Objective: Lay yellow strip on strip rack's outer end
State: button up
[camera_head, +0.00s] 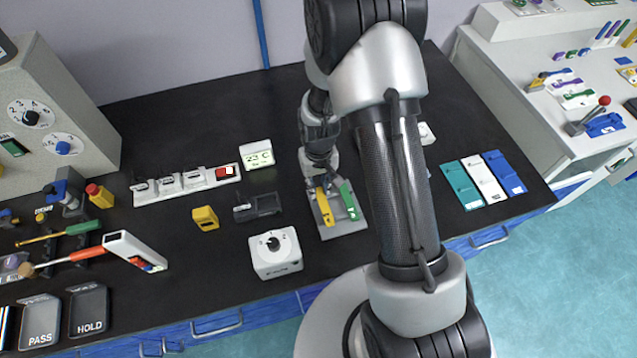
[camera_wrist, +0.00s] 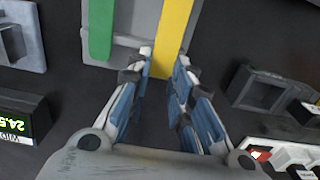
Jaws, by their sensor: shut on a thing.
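The yellow strip (camera_head: 324,206) is at the left side of the grey strip rack (camera_head: 343,229) in the head view. In the wrist view the yellow strip (camera_wrist: 174,35) runs down from the top edge to between the fingertips. My gripper (camera_head: 320,184) is shut on the near end of the strip in the wrist view (camera_wrist: 162,70). A green strip (camera_head: 349,199) lies on the rack's right side, apart from the yellow one. I cannot tell whether the yellow strip rests on the rack or hangs just above it.
A dark open holder (camera_head: 257,206) and a white dial box (camera_head: 275,252) stand left of the rack. Teal, white and blue panels (camera_head: 483,180) lie to the right. My arm hides the bench between.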

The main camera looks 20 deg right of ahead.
jog(key=shift+f+b, duration=0.45)
jog(key=shift+f, duration=0.2)
jog(key=o, duration=1)
notch_tip(320, 180, up, 12)
jog(key=shift+r, duration=0.1)
dwell(0.4)
jog(key=s+r+t, duration=0.1)
jog(key=s+r, duration=0.3)
jog(key=r, duration=0.4)
jog(key=s+r+t, duration=0.1)
jog(key=s+r, duration=0.3)
jog(key=r, duration=0.4)
jog(key=s+r+t, duration=0.1)
jog(key=s+r, duration=0.1)
jog(key=s, duration=0.2)
jog(key=s+r, duration=0.1)
jog(key=s, duration=0.3)
jog(key=s+r+t, duration=0.1)
jog(key=s+r, duration=0.1)
jog(key=s, duration=0.2)
jog(key=shift+s+r+t, duration=0.25)
jog(key=shift+r+t, duration=0.05)
jog(key=shift+r, duration=0.05)
